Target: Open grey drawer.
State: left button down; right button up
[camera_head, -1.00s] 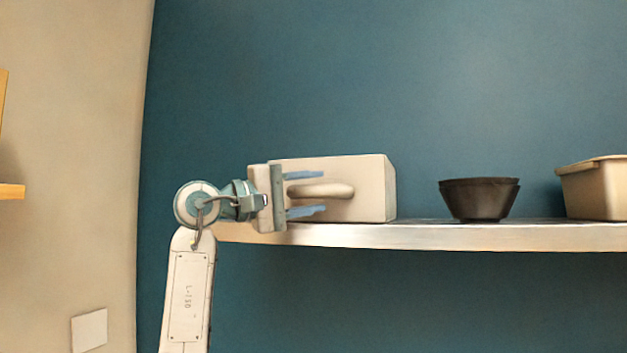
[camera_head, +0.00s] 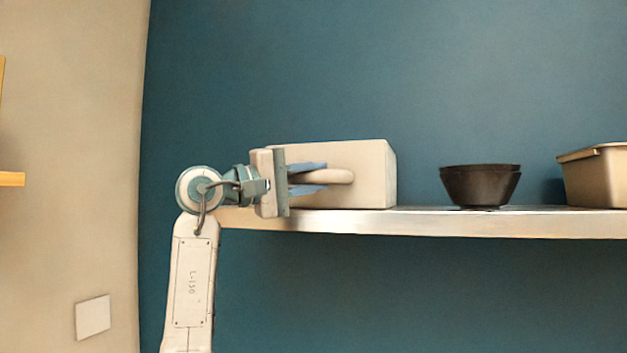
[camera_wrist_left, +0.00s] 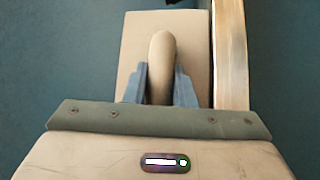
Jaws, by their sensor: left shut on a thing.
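The drawer (camera_head: 372,170) is a pale beige-grey box on the shelf, with a rounded handle (camera_head: 338,176) on its front. My left gripper (camera_head: 322,178) is shut on the handle, with one blue finger above it and one below. In the left wrist view the handle (camera_wrist_left: 162,62) stands between the two fingers, and the drawer front (camera_wrist_left: 196,45) lies behind it. I see no clear gap at the drawer's edges. My right gripper is not in view.
The drawer stands on a pale shelf (camera_head: 420,224) along the blue wall. A dark bowl or stack of bowls (camera_head: 480,187) and a beige bin (camera_head: 598,180) stand to the right. The shelf edge (camera_wrist_left: 231,60) runs beside the drawer in the left wrist view.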

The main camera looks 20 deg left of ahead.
pick_arm(q)
jog(key=s+b, duration=0.3)
jog(key=s, duration=1.3)
jog(key=shift+a+b, duration=0.25)
jog(key=shift+b, duration=0.1)
jog(key=c, duration=1.4)
grip_release()
jog(key=shift+c, duration=0.2)
jog(key=shift+o, duration=1.2)
jog(key=shift+w, duration=0.1)
